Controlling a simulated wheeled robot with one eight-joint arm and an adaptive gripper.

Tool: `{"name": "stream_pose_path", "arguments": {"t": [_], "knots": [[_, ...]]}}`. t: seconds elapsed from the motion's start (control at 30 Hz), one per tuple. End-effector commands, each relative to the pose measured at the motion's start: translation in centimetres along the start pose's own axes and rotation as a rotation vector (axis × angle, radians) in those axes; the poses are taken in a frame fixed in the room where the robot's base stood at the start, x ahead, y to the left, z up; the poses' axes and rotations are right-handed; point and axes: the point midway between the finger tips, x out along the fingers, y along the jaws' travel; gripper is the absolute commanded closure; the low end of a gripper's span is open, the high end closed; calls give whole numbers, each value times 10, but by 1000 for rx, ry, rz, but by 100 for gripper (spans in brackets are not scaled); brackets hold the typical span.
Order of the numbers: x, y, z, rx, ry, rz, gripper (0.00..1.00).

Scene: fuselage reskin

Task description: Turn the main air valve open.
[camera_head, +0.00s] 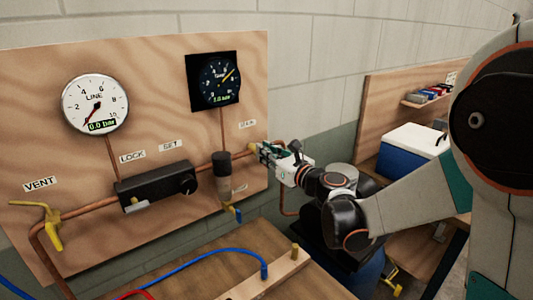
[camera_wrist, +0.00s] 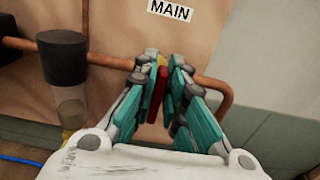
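The main air valve has a red handle (camera_wrist: 161,86) and a little yellow (camera_wrist: 161,60) at its far end, below the MAIN label (camera_wrist: 170,10) in the wrist view. My gripper (camera_wrist: 163,68) has its teal fingers on either side of the red handle, with very little gap, and looks shut on it. In the head view my gripper (camera_head: 262,152) is at the right end of the copper pipe and hides most of the valve. A bit of yellow (camera_head: 252,148) shows beside the fingers.
The LINE gauge (camera_head: 95,104) reads 0.0 bar; the TANK gauge (camera_head: 214,81) needle points to the upper right. A black-topped filter bowl (camera_head: 222,176) hangs just left of my gripper. A black regulator (camera_head: 155,187) and yellow vent valve (camera_head: 50,225) are further left.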

Motion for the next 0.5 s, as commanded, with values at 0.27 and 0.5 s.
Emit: {"name": "stream_pose_path", "arguments": {"t": [0.27, 0.5], "knots": [[0, 0, 0, -26, 0, 0, 100], [0, 2, -1, -147, 0, 0, 100]]}}
